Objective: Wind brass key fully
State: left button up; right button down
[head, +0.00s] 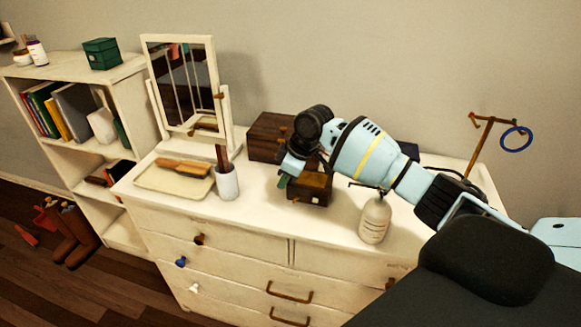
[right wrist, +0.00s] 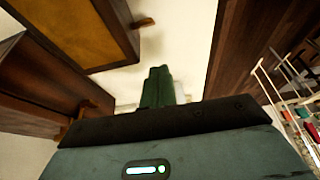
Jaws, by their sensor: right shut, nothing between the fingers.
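A small dark wooden box with an amber-brown panel (head: 308,188) sits on the dresser beneath my right wrist. It also shows at the upper left of the right wrist view (right wrist: 85,28). A small brownish stub (right wrist: 143,22) sticks out from its side there and may be the brass key; its shape and how far it is turned cannot be told. My right gripper (head: 283,181) is beside the small box, on its left. Its green fingers (right wrist: 158,88) are shut and empty, apart from the stub. My left gripper is not in view.
A larger wooden box (head: 265,137) stands close behind the gripper. A cup with a brush (head: 226,183), a tray (head: 160,181) and a mirror (head: 184,85) are left. A pump bottle (head: 375,219) and a stand (head: 484,148) are right. The dresser's front strip (head: 270,222) is clear.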

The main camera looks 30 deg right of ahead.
aim_at(296, 198)
jog(key=shift+s+d+f+p, duration=0.4)
jog(key=shift+s+d+f, duration=0.5)
jog(key=shift+s, duration=0.1)
jog(key=shift+s+d+f, duration=0.1)
jog(key=shift+s+f, duration=0.1)
jog(key=shift+f, duration=0.05)
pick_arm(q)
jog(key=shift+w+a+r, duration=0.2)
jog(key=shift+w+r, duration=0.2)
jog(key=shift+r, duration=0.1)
pick_arm(e)
jog(key=shift+f, duration=0.1)
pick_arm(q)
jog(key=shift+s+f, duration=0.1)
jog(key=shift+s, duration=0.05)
